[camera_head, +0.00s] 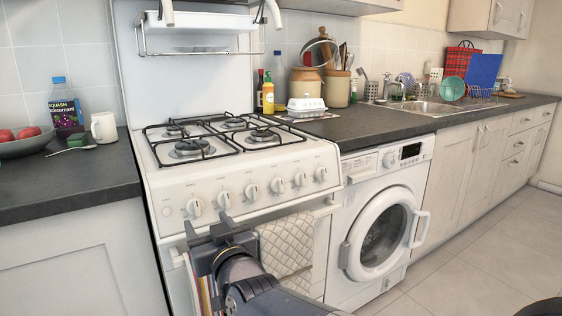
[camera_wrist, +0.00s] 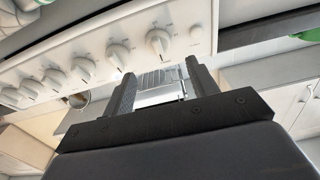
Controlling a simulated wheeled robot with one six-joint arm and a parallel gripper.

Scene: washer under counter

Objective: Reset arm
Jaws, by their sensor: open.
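My gripper (camera_wrist: 160,85) is open and empty in the wrist view, its two dark fingers spread apart just in front of the cooker's knob panel. In the head view my gripper and forearm show at the bottom, in front of the cooker's oven door; the fingertips are not clear there. The white gas cooker (camera_head: 240,170) has a row of several knobs, which also show in the wrist view (camera_wrist: 85,68). A quilted cloth (camera_head: 286,245) hangs on the cooker front to the right of my arm.
A white washing machine (camera_head: 378,225) with its round door stands right of the cooker, under the dark counter (camera_head: 385,122). A bowl of red fruit (camera_head: 25,143), a bottle (camera_head: 64,105) and a white mug (camera_head: 104,127) are on the left counter. Open floor (camera_head: 480,255) lies at the right.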

